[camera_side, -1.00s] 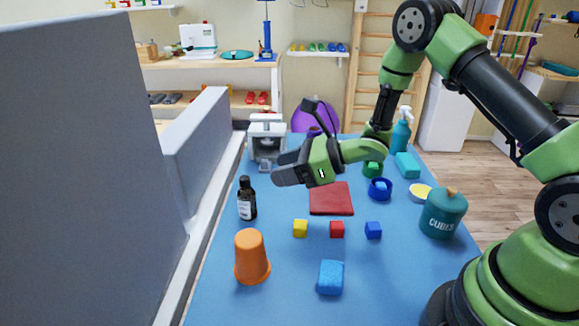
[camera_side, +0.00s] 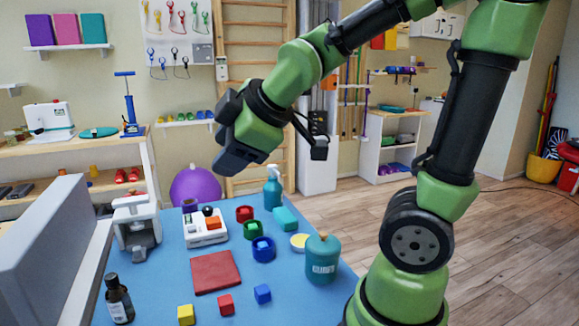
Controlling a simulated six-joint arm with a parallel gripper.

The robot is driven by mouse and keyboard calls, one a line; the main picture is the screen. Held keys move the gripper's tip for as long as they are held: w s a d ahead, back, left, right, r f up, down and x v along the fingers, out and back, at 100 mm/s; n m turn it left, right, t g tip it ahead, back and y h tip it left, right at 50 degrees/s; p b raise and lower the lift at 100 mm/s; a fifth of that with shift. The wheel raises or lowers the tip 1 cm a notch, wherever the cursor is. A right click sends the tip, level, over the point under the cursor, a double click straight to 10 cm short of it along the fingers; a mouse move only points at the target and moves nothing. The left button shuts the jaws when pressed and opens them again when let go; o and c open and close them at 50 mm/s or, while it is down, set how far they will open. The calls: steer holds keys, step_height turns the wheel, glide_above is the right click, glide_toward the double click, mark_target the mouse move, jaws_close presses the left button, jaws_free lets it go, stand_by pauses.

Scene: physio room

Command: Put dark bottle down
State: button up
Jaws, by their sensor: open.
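The dark bottle (camera_side: 118,300) with a black cap and a pale label stands upright on the blue table top (camera_side: 160,290), near its left edge. Its base is close to the bottom of the picture. My gripper (camera_side: 228,158) is raised well above the table, up and to the right of the bottle and apart from it. It is open, and I see nothing held in it.
A red mat (camera_side: 215,272) lies right of the bottle. Yellow (camera_side: 186,314), red (camera_side: 226,304) and blue (camera_side: 263,294) cubes lie in front of it. A grey-white device (camera_side: 137,226) stands behind the bottle. A teal jar (camera_side: 322,258) stands at right. A grey partition (camera_side: 45,255) borders the left.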

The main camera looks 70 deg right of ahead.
steer(key=s+a+m+g+y, duration=0.1)
steer(key=s+a+m+y, duration=0.2)
steer(key=s+m, duration=0.8)
steer(key=shift+s+a+r+m+g, duration=0.2)
steer(key=shift+a+m+g, duration=0.25)
steer(key=shift+a, duration=0.55)
